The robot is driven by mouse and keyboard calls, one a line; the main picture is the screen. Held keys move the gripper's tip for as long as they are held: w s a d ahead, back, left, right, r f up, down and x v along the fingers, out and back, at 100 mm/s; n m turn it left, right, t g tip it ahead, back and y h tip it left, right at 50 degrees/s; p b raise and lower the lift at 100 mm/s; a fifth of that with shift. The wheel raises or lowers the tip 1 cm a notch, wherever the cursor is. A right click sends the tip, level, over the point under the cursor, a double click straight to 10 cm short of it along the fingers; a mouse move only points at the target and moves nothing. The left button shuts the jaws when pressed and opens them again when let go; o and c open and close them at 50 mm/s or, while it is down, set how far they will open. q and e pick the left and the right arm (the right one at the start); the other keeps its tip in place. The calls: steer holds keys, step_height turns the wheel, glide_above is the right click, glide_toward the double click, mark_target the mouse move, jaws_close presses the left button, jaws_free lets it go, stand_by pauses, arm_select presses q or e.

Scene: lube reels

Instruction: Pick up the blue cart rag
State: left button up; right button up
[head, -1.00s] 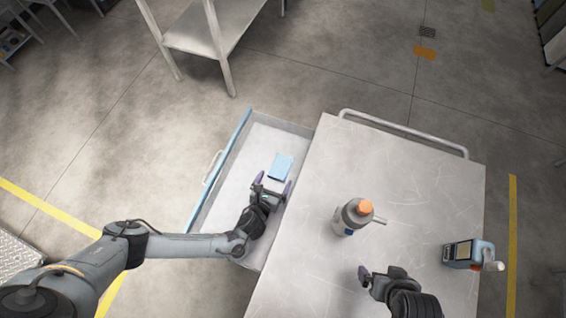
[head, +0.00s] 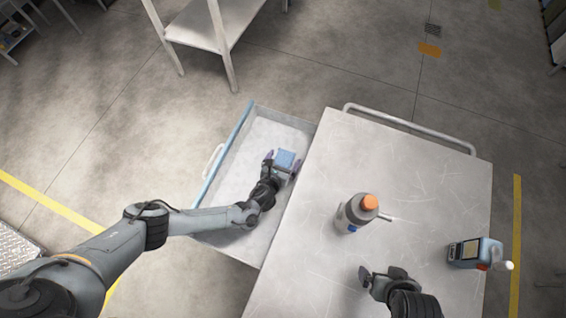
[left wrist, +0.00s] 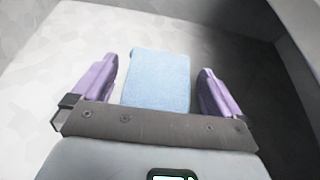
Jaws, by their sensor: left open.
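The blue cart rag (head: 286,159) is a small folded light-blue cloth inside the open drawer (head: 226,188) at the cart's left side. My left gripper (head: 282,160) is in the drawer with its fingers on either side of the rag. In the left wrist view the rag (left wrist: 158,80) lies between the two purple fingers (left wrist: 160,84), with a gap to each finger. The left gripper is open. My right gripper (head: 384,273) is above the cart top near its front, apart from the rag, with its fingers spread and nothing between them.
On the cart top (head: 420,180) stand a grey bottle with an orange cap (head: 357,212) and a blue device (head: 470,252). The drawer walls surround the left gripper. A metal shelf table (head: 200,35) stands on the floor behind. The cart top's far half is clear.

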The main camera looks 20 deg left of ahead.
arm_select(q)
steer(key=shift+c, duration=0.2)
steer(key=c, duration=1)
steer(key=shift+r, duration=0.15)
